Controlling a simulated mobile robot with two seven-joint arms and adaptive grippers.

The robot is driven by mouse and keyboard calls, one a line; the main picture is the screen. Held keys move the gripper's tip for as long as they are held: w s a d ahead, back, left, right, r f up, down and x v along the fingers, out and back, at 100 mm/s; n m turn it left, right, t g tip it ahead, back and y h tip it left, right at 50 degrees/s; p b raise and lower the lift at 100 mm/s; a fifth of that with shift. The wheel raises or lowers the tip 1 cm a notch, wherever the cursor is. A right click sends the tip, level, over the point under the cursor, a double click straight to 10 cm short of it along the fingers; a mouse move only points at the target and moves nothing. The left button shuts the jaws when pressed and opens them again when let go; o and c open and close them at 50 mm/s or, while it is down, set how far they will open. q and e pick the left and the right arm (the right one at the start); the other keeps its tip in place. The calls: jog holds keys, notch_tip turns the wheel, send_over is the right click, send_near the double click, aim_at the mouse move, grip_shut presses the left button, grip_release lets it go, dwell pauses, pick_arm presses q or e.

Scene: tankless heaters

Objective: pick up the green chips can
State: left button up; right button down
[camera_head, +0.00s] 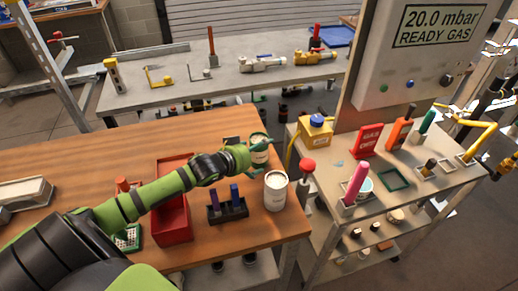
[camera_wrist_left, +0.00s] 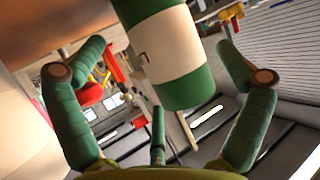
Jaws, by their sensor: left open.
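The green chips can (camera_head: 260,151), a cylinder with green bands and a pale label, stands on the wooden table near its far right part. It also shows in the left wrist view (camera_wrist_left: 165,52), large at top centre. My left gripper (camera_head: 246,152) is at the can's left side, and its arm comes in low across the table. In the left wrist view, its green fingers (camera_wrist_left: 162,65) are spread apart, with the can's end between them. I cannot tell whether any finger touches the can. My right gripper is out of view.
A white can (camera_head: 275,192) stands close in front of the green can. A dark holder with blue pieces (camera_head: 227,209) and a red bin (camera_head: 173,222) are below my arm. A metal cart (camera_head: 375,205) is at right. The grey bench (camera_head: 225,83) lies behind.

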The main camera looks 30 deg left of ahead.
pick_arm(q)
jog(key=shift+x, duration=0.8)
jog(key=c, duration=1.4)
jog(key=shift+r, duration=0.1)
